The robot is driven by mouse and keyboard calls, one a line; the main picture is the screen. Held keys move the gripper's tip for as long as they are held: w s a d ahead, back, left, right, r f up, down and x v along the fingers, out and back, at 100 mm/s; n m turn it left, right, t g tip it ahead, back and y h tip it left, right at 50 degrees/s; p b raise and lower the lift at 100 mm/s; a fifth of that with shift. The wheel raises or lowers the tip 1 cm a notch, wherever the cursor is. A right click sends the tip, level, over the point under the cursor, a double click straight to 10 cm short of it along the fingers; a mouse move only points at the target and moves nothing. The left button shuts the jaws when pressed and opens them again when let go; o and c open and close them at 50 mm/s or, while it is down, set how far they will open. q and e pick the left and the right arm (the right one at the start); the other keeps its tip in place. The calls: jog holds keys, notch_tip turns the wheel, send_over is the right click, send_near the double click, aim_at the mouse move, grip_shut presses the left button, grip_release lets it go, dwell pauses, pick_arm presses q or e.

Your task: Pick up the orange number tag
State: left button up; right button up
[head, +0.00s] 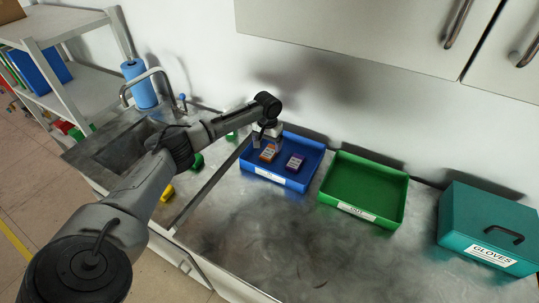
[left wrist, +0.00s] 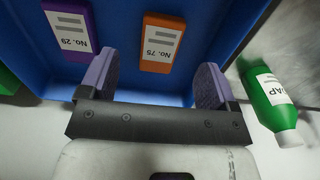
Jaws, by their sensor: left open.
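The orange number tag (head: 268,152) lies in the blue tray (head: 287,181) beside a purple tag (head: 295,162). In the left wrist view the orange tag (left wrist: 162,42) reads "No. 75" and the purple tag (left wrist: 69,30) reads "No. 29". My left gripper (head: 262,143) is over the left part of the tray, close to the orange tag. In the left wrist view its two purple-grey fingers (left wrist: 156,80) are wide apart with nothing between them. The orange tag is just beyond the fingertips, between their lines. My right gripper is in neither view.
A green tray (head: 362,211) marked "OUT" stands right of the blue one, and a teal gloves box (head: 490,229) at the far right. A green soap bottle (left wrist: 270,100) stands close to the blue tray.

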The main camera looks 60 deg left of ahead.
aim_at(267, 155)
pick_arm(q)
jog(key=shift+s+f+b, duration=0.1)
jog(key=shift+f+b, duration=0.4)
jog(key=shift+f, duration=2.65)
jog(key=shift+a, duration=0.1)
jog(key=shift+c, duration=0.3)
jog(key=c, duration=0.9)
jog(key=shift+c, duration=0.2)
jog(key=shift+r, duration=0.15)
